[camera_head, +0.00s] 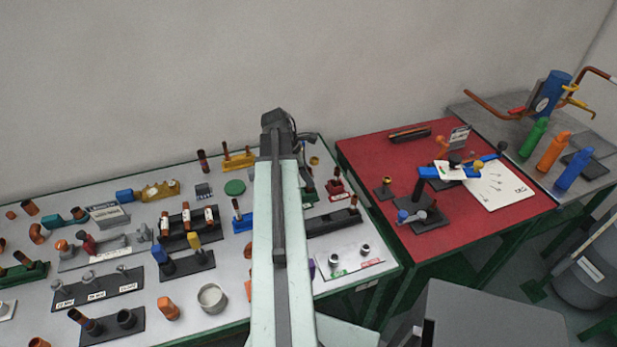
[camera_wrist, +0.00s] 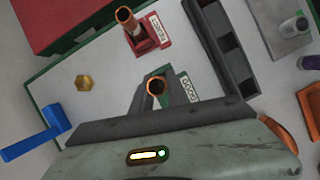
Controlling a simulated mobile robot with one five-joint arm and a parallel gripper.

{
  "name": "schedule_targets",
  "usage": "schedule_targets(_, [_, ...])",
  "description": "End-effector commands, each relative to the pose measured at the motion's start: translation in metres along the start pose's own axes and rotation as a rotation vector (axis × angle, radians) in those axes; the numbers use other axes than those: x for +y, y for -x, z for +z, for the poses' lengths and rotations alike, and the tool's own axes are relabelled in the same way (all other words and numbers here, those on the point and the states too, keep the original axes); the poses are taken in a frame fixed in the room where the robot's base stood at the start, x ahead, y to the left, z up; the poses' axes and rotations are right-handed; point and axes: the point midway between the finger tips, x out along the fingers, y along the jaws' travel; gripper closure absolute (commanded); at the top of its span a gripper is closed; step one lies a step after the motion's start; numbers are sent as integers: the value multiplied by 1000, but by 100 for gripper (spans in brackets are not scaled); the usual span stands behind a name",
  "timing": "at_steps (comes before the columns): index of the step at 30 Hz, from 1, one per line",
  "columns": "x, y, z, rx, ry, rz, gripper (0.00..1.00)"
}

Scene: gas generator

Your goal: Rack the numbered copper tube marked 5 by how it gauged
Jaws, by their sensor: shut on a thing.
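In the wrist view my gripper (camera_wrist: 158,84) is shut on a copper tube (camera_wrist: 155,87), seen nearly end-on with its open mouth up. No number on it is readable. Right beside the tube is a green label (camera_wrist: 188,87) that seems to read GOOD; the holder it belongs to is mostly hidden by my fingers. I cannot tell whether the tube is inside that holder or above it. A red holder (camera_wrist: 148,45) with a red-and-white label stands close by, with another copper tube (camera_wrist: 127,18) upright in it. In the head view this red holder (camera_head: 338,190) shows right of my arm, which hides my gripper.
A long black slotted rack (camera_wrist: 232,62) lies close to the right of my gripper in the wrist view. A brass hex piece (camera_wrist: 84,82) and a blue part (camera_wrist: 38,132) are to the left. A gauge plate (camera_head: 350,268) lies at the table's front right.

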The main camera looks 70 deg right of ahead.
Motion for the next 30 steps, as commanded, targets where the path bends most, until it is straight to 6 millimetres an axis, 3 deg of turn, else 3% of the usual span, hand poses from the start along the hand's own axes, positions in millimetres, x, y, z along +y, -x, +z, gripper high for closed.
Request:
schedule_targets(27, [0,-27,-11,0,0,0,100])
schedule_targets(28, [0,-26,-11,0,0,0,78])
schedule_targets(30, [0,-25,-10,0,0,0,59])
